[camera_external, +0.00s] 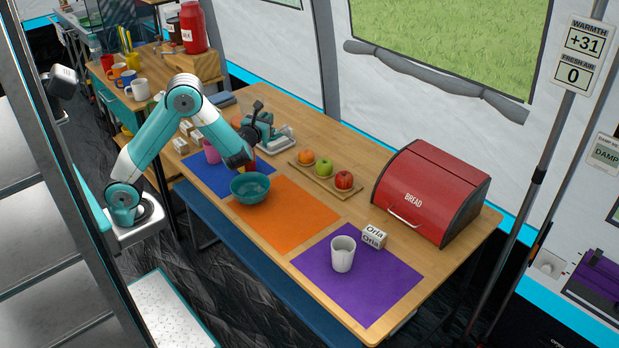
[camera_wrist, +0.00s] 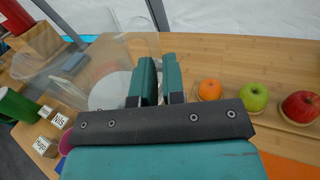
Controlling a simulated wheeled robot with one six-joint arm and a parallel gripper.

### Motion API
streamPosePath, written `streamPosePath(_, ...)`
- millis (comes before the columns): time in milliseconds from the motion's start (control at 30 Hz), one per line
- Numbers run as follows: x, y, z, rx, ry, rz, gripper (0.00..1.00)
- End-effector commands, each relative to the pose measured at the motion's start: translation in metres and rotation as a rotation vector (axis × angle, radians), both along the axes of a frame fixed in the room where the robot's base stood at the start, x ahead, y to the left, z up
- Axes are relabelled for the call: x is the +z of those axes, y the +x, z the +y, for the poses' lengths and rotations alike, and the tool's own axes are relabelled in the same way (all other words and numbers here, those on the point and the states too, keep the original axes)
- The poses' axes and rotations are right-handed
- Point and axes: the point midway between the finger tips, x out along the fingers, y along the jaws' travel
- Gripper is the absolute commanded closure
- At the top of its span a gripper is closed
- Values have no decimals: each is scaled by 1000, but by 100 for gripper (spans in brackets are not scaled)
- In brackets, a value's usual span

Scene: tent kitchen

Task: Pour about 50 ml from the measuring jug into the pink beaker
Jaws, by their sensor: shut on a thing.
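My gripper (camera_wrist: 160,75) is shut on a clear measuring jug (camera_wrist: 112,88), at what seems to be its handle. The see-through jug spreads to the left of the fingers in the wrist view. Its tilt and its liquid level are hard to read. In the external view my gripper (camera_external: 268,134) is above the back part of the table, beyond the blue mat. The pink beaker (camera_external: 211,151) stands on the blue mat, partly behind my arm. It also shows at the lower left of the wrist view (camera_wrist: 65,141), mostly cut off by my gripper. Its inside is hidden.
A teal bowl (camera_external: 250,188) stands at the blue and orange mats' border. A fruit tray (camera_external: 318,186) lies right of my gripper. Small name blocks (camera_wrist: 57,114) stand left of the beaker. A white cup (camera_external: 343,256) and a red bread bin (camera_external: 430,190) are farther right.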

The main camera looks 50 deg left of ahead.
Motion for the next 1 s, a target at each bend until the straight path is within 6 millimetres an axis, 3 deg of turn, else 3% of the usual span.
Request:
streamPosePath(333,4,-11,41,78,0,0,100)
streamPosePath(800,-41,-11,40,76,4,4,100)
streamPosePath(1000,-47,-11,40,75,1,0,100)
